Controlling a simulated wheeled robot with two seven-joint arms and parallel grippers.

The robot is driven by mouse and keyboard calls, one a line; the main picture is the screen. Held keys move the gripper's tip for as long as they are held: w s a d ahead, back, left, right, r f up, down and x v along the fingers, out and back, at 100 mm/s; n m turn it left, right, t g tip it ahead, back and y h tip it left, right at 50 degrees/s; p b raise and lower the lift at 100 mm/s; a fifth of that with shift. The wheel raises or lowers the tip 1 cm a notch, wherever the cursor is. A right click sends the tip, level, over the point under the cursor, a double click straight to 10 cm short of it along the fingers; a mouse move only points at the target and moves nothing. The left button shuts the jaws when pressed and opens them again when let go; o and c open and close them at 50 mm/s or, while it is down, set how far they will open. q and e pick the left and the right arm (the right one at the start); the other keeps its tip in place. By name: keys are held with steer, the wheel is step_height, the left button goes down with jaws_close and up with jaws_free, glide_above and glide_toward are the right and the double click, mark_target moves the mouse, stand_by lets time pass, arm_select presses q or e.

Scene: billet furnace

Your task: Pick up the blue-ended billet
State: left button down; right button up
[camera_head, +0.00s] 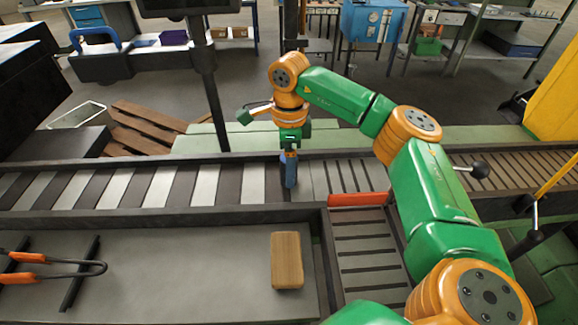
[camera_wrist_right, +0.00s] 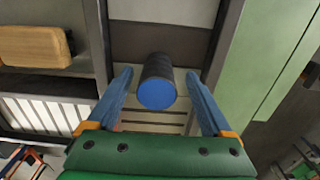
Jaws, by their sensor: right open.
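The billet (camera_wrist_right: 158,67) is a dark cylinder with a blue end face in the right wrist view. It lies between the two blue fingers of my right gripper (camera_wrist_right: 159,74), with a visible gap on each side. In the head view my right gripper (camera_head: 289,170) points down over the roller conveyor, and I cannot make out the billet there behind the fingers. My right gripper is open and empty. My left gripper is not in view.
The conveyor (camera_head: 150,187) runs across, with dark side rails. In front, a grey tray (camera_head: 190,270) holds a wooden block (camera_head: 287,260) and orange-handled tongs (camera_head: 30,258). A red bar (camera_head: 358,199) lies right of the gripper. A dark post (camera_head: 209,95) stands behind, left.

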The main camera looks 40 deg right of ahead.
steer(key=shift+s+a+r, duration=0.1)
steer(key=shift+s+a, duration=0.05)
steer(key=shift+a, duration=0.05)
steer(key=c, duration=1)
jaws_close()
steer(key=shift+d, duration=0.1)
